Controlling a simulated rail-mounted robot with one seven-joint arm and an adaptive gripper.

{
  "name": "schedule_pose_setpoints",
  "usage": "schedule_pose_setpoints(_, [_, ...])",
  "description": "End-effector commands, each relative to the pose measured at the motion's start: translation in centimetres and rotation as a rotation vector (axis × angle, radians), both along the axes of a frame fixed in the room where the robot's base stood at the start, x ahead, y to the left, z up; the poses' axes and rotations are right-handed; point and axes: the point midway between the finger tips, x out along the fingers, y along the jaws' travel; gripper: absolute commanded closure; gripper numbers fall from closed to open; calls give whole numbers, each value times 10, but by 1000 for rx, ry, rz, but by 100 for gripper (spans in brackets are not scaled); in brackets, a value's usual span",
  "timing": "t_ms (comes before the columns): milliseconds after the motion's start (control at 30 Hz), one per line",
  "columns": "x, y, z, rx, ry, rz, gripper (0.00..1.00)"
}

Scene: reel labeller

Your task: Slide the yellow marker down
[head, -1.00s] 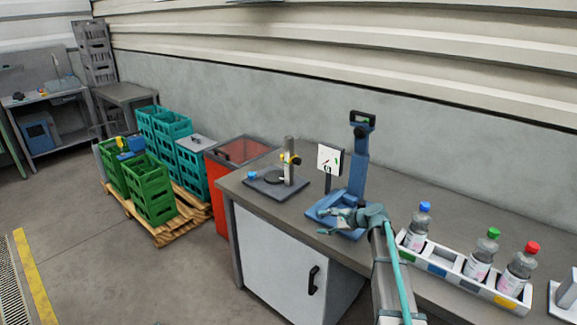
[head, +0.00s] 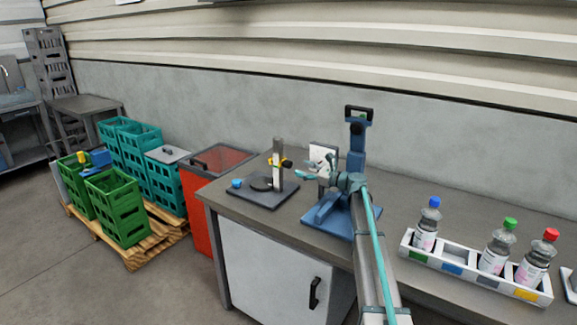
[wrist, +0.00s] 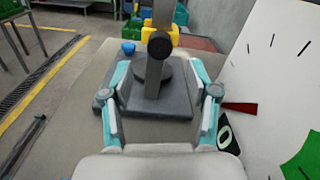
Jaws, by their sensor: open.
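The yellow marker (head: 272,161) sits on the upper part of a grey upright post (head: 277,176) with a black knob (head: 287,163) beside it. In the wrist view the yellow marker (wrist: 172,40) shows behind the post, partly hidden by the post and the black knob (wrist: 159,45). My gripper (head: 304,170) is open and empty, to the right of the post and apart from it in the head view. In the wrist view its fingers (wrist: 159,72) are spread, with the post and knob ahead between them.
The post stands on a dark base plate (head: 259,196) with a blue knob (head: 236,183). A white dial (wrist: 285,85) is close at my gripper's right. A blue stand (head: 326,221) is behind my arm. A bottle rack (head: 425,259) is to the right, a red bin (head: 199,200) to the left.

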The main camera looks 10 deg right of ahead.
Motion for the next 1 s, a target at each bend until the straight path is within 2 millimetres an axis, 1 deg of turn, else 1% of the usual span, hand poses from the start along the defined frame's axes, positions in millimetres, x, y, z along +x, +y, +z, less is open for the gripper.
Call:
schedule_pose_setpoints(33, [9,7,2,0,0,1,40])
schedule_pose_setpoints(200, [28,29,1,1,1,1,40])
schedule_pose_setpoints(300, [37,40,1,0,1,2,40])
schedule_pose_setpoints(400, [43,47,0,1,1,1,40])
schedule_pose_setpoints(600, [48,53,0,-1,1,0,40])
schedule_pose_setpoints(833, [48,54,-1,-1,1,0,40])
schedule_pose_setpoints(867, [48,53,-1,-1,0,0,44])
schedule_pose_setpoints(1000, [48,53,-1,-1,0,0,67])
